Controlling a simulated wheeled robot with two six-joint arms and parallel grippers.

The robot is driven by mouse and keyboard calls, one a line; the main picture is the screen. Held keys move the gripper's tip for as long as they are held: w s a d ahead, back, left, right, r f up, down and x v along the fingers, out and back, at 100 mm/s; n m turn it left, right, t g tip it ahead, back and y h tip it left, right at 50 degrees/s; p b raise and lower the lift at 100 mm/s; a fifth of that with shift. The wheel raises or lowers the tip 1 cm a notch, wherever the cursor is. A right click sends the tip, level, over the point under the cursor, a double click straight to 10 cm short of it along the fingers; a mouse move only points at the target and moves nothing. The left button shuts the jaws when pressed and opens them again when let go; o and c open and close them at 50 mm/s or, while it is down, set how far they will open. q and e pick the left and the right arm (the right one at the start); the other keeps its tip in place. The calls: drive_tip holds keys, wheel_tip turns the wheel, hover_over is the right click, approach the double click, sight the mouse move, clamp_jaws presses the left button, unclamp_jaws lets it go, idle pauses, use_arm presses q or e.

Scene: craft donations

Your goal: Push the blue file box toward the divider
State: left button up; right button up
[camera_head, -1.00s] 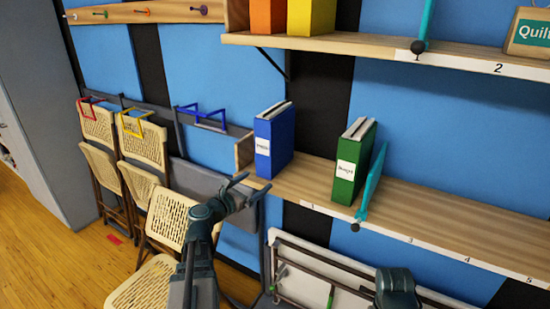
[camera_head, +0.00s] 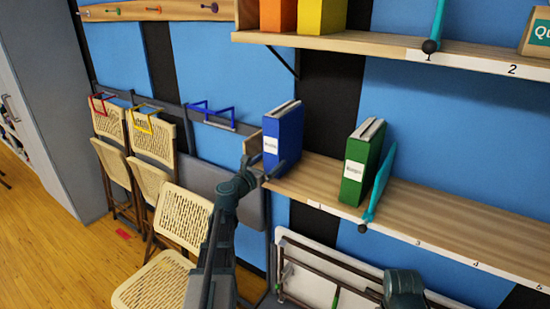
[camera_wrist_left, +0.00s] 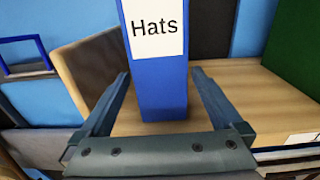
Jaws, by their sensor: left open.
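The blue file box (camera_head: 284,138) stands upright at the left end of the lower shelf. In the left wrist view the blue file box (camera_wrist_left: 162,88) carries a white label reading "Hats". My left gripper (camera_head: 266,168) is open at the box's front lower part. In the left wrist view its fingers (camera_wrist_left: 160,95) are spread, one on each side of the box; I cannot tell whether they touch it. The teal divider (camera_head: 380,181) stands on the shelf, just right of the green file box (camera_head: 361,163).
The lower shelf (camera_head: 460,219) is bare right of the divider. A gap of open shelf lies between the blue and green boxes. A wooden end panel (camera_wrist_left: 85,75) stands left of the blue box. An upper shelf (camera_head: 380,47) holds orange and yellow boxes. Folding chairs (camera_head: 180,216) stand at left.

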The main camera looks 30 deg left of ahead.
use_arm(q)
drive_tip(key=shift+w+d, duration=0.1)
drive_tip(key=shift+w, duration=1.85)
